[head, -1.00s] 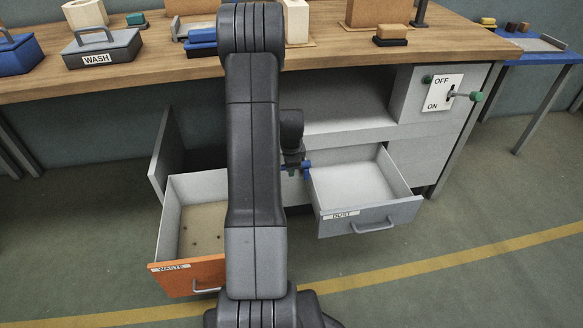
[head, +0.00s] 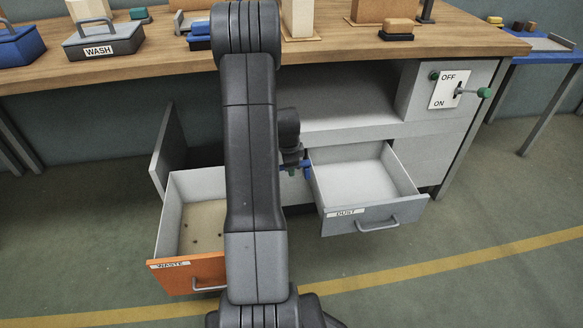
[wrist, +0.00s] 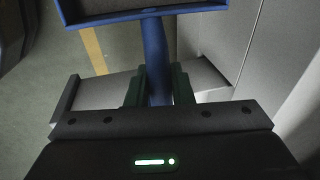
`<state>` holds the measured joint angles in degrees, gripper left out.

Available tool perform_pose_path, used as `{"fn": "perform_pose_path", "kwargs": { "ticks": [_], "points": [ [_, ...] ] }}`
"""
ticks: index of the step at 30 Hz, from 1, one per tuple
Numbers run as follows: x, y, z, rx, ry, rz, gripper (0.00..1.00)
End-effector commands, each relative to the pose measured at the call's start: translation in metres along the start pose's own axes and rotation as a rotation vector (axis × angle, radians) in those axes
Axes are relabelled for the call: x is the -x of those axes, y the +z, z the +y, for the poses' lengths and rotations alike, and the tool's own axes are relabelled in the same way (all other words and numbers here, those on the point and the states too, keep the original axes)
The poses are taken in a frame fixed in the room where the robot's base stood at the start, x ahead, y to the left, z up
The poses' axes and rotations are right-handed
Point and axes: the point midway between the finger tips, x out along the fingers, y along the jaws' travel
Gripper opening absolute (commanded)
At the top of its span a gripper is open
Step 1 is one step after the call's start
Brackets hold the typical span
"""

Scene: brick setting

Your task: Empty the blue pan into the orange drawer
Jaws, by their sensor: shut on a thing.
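The blue pan (wrist: 155,45) shows in the wrist view, its handle running down between my fingers and its rim at the top edge. My gripper (wrist: 158,88) is shut on the handle. Only part of the pan's body is in frame, and I cannot tell what it holds. In the head view a small blue part (head: 305,164) shows beside my arm, which hides the rest. The orange drawer (head: 183,278), labelled WASTE, is pulled out at lower left. Its tan floor has a few dark specks. My arm covers its right part.
A grey drawer (head: 350,222) labelled DUST is also open, right of my arm, and looks empty. A lever switch (head: 449,89) marked OFF and ON is on the bench front. Boxes and blocks stand on the wooden bench top (head: 180,58). Open floor lies in front.

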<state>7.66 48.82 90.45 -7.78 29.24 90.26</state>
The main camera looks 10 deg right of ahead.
Motion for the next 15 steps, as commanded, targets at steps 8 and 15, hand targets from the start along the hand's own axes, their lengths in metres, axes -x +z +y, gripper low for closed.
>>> {"fn": "perform_pose_path", "kwargs": {
  "ticks": [8,15],
  "points": [
    [-0.0043,0.0034,0.0009,0.004,0.001,0.013,0.0],
    [-0.0066,0.0059,0.0013,0.008,0.001,0.025,0.0]
  ]
}}
